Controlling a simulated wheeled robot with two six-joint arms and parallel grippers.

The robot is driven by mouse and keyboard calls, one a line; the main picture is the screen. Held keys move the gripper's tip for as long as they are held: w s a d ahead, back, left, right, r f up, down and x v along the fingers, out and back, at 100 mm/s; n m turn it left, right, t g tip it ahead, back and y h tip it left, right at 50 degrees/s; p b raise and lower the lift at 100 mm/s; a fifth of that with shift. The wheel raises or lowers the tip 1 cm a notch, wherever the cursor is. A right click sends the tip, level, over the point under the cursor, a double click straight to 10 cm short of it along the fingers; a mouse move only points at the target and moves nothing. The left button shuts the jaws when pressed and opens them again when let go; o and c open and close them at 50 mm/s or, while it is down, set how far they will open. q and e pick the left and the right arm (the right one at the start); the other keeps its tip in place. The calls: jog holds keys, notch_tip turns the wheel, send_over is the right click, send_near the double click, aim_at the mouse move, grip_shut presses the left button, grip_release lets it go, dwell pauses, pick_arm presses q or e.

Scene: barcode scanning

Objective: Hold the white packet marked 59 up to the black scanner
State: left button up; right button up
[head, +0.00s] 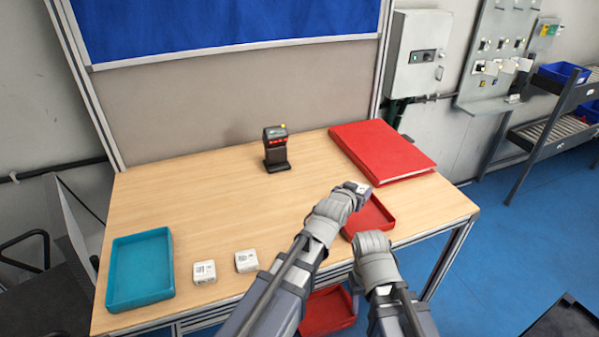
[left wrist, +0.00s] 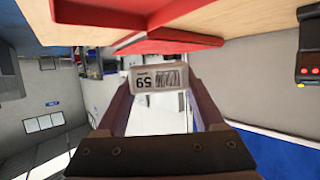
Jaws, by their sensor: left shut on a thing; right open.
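The white packet marked 59 (left wrist: 157,79) is between the fingers of my left gripper (left wrist: 158,100), which is shut on it. Its label with barcode faces the left wrist camera, the number upside down. In the head view my left gripper (head: 357,190) is raised over the table near the red tray, and little of the packet shows. The black scanner (head: 276,150) stands upright at the back middle of the table, apart from the packet. It also shows at the right edge of the left wrist view (left wrist: 308,60). My right gripper (head: 371,242) is open, low by the table's front edge; its fingertips are unclear.
Two white packets, one at the left (head: 204,272) and one beside it (head: 246,261), lie near the front edge. A teal tray (head: 141,268) is at the left. A red tray (head: 388,221) and a red binder (head: 381,152) are at the right. The table's middle (head: 200,200) is clear.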

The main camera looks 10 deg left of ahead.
pick_arm(q)
jog(key=w+a, duration=0.2)
jog(key=a, duration=0.9)
jog(key=w+a+f+n+y+b, duration=0.1)
jog(key=w+a, duration=0.1)
jog(key=a, duration=0.9)
jog(key=shift+w+f, duration=0.2)
jog(key=shift+w, duration=0.1)
jog(key=w+a+f+b, duration=0.1)
jog(key=w+f+b, duration=0.1)
jog(key=f+b, duration=0.1)
jog(key=w+a+f+b, duration=0.1)
jog(key=w+f+b, duration=0.1)
jog(key=shift+a, duration=0.35)
jog(key=s+d+r+p, duration=0.7)
jog(key=s+r+p, duration=0.2)
jog(key=s+r, duration=0.1)
jog(key=shift+s+d+p, duration=0.15)
jog(key=shift+s+p, duration=0.2)
